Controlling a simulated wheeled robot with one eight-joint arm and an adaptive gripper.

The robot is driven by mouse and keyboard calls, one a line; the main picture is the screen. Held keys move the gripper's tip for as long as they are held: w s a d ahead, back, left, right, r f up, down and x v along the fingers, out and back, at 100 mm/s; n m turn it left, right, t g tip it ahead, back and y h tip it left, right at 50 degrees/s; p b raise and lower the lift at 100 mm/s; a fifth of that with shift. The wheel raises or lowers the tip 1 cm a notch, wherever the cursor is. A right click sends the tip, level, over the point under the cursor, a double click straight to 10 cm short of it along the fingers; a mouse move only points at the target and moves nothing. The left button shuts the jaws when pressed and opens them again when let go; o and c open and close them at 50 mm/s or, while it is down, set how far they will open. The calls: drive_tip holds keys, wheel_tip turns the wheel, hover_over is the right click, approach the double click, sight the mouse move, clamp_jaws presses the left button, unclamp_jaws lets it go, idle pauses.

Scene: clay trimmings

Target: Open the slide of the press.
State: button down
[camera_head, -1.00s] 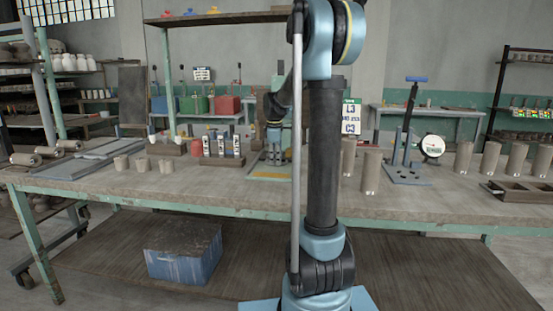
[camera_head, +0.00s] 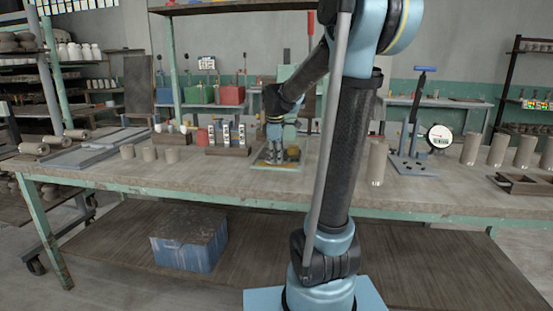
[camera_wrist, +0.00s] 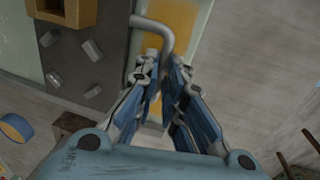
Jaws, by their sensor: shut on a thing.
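The press (camera_head: 290,78) stands at the back middle of the bench, with a pale green frame and a base marked with yellow. My arm hides part of it. My gripper (camera_head: 277,150) is low over its base. In the wrist view, my gripper (camera_wrist: 165,75) has its blue fingers closed around the end of a grey bent rod handle (camera_wrist: 152,22). The handle lies over a yellow plate (camera_wrist: 185,25) with a pale green border. The part of the handle between the fingers is mostly hidden.
A dark block with grey studs (camera_wrist: 85,50) lies left of the gripper in the wrist view. A rack of labelled bottles (camera_head: 228,150) stands left of the press. A clay cylinder (camera_head: 377,162) and a blue-handled lever stand (camera_head: 411,165) are to the right.

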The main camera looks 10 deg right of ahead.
drive_tip(key=c, duration=1.7)
unclamp_jaws()
drive_tip(key=shift+r, duration=0.1)
drive_tip(key=r, duration=0.4)
drive_tip(key=s+r, duration=0.1)
drive_tip(key=r, duration=0.2)
drive_tip(key=s+r, duration=0.1)
drive_tip(key=r, duration=0.3)
drive_tip(key=shift+a+r, duration=0.25)
drive_tip(key=shift+r, duration=0.05)
